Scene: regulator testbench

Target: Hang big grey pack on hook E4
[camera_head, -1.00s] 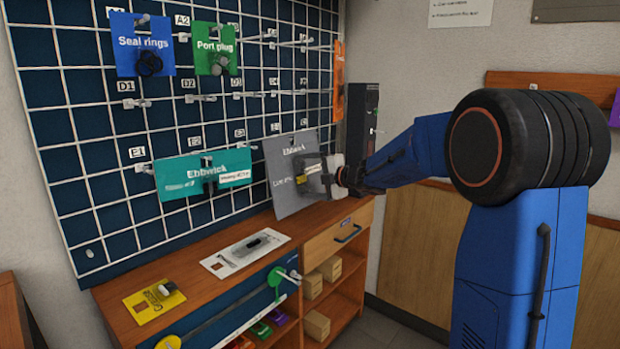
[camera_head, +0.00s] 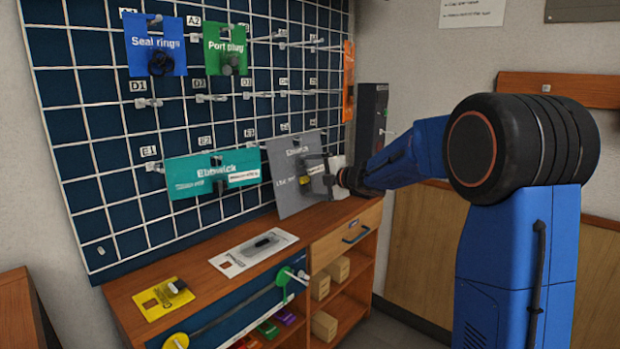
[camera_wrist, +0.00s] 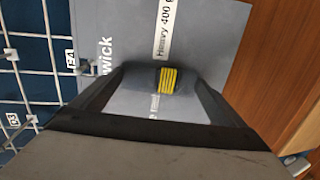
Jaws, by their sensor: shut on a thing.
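The big grey pack (camera_head: 284,201) hangs from my gripper (camera_head: 333,178) in front of the grid board's lower right, just right of the teal Elbwick pack (camera_head: 190,180). In the wrist view my gripper (camera_wrist: 165,78) is shut on the grey pack (camera_wrist: 205,30), around a dark part with yellow stripes. The pack's face shows a white "Heavy 400 g" label. The E4 label (camera_wrist: 70,58) shows at the pack's left edge in the wrist view, with a metal hook (camera_wrist: 86,68) beside it. I cannot tell whether the hook passes through the pack's hole.
A blue Seal rings pack (camera_head: 155,60) and a green Port plug pack (camera_head: 213,45) hang higher up. An orange pack (camera_head: 348,75) hangs at the board's right edge. Below, the wooden bench (camera_head: 215,292) carries a white pack (camera_head: 240,262) and a yellow pack (camera_head: 150,306).

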